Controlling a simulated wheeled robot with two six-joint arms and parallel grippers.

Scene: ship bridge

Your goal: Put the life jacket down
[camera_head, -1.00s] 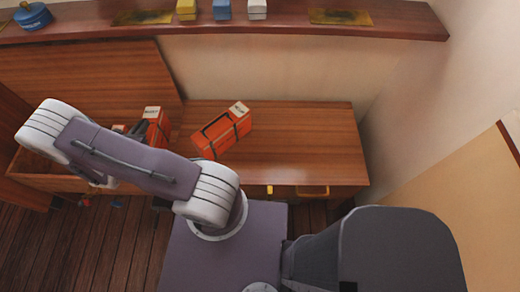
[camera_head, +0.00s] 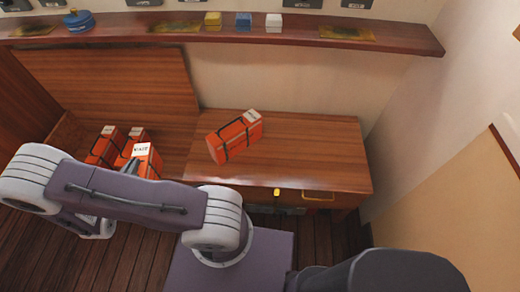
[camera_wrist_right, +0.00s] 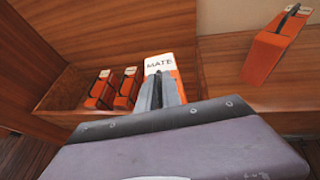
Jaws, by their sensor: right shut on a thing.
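My right gripper (camera_head: 132,164) is shut on an orange life jacket (camera_head: 148,160) with a white label. In the right wrist view the label of this held jacket (camera_wrist_right: 160,64) reads MATE, and the grey fingers (camera_wrist_right: 160,92) grip its near side. The held jacket is over or in the open wooden chest (camera_head: 62,140) at the left; I cannot tell whether it touches the bottom. Two more orange jackets, one left (camera_head: 104,146) and one right (camera_head: 129,142), stand in the chest beside it. Another orange jacket (camera_head: 235,138) lies on the desk. My left gripper is not in view.
The wooden desk (camera_head: 310,150) adjoins the chest on the right and is clear around its jacket. The chest's raised lid (camera_head: 110,80) stands behind it. A shelf (camera_head: 350,44) above holds small boxes and a blue round object (camera_head: 79,20).

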